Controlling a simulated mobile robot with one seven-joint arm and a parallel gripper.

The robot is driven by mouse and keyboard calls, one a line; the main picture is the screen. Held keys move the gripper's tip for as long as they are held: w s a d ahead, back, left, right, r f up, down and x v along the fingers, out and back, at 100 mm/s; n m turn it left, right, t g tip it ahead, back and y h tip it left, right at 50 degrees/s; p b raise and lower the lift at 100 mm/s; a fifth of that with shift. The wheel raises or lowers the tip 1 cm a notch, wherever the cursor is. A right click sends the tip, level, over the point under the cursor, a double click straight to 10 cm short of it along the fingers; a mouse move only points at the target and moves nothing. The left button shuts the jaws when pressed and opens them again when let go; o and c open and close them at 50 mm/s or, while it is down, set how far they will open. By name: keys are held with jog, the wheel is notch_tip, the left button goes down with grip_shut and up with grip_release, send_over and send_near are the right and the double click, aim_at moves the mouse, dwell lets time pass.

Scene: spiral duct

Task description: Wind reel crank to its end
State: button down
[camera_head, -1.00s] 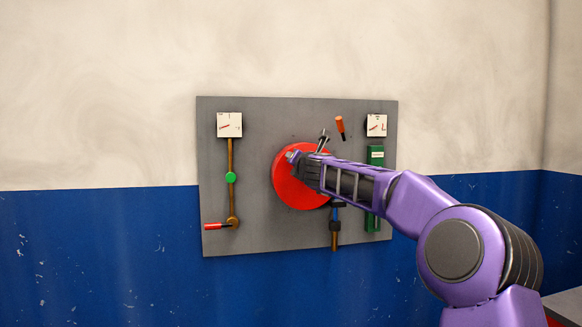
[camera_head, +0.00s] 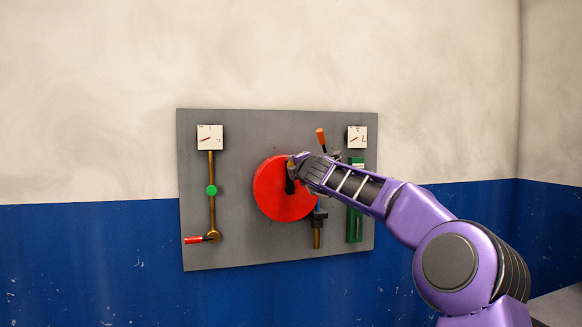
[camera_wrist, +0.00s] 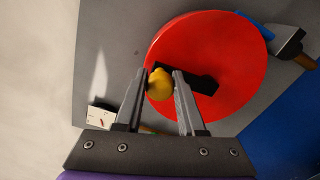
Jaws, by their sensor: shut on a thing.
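The reel is a red disc (camera_head: 278,202) in the middle of a grey panel. It also shows in the wrist view (camera_wrist: 222,45). Its black crank arm (camera_wrist: 195,80) lies across the disc face, and a yellow knob (camera_wrist: 159,85) stands at the arm's outer end. In the head view the knob (camera_head: 291,164) is near the disc's upper right, partly hidden by my gripper. My gripper (camera_wrist: 161,78) is shut on the yellow knob, with one finger on each side of it.
The grey panel (camera_head: 240,250) also carries a red-handled lever (camera_head: 197,240), a green knob on a rod (camera_head: 211,190), an orange handle (camera_head: 321,138), a green box (camera_head: 355,225) and two white dials (camera_head: 210,137) (camera_head: 357,138). A blue-and-black fitting (camera_head: 318,218) sits close below the disc.

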jog(key=shift+r, duration=0.2)
jog(key=c, duration=1)
grip_release()
jog(key=o, duration=0.5)
jog(key=shift+f, duration=0.15)
jog(key=shift+d, duration=0.1)
jog(key=shift+s+f+b, duration=0.15)
jog(key=shift+s+b, duration=0.1)
jog(key=shift+b, duration=0.05)
jog(key=s+d+b, duration=0.1)
jog(key=s+d, duration=0.2)
jog(key=s, duration=1.3)
jog(key=shift+s+d, duration=0.15)
jog(key=shift+s, duration=0.1)
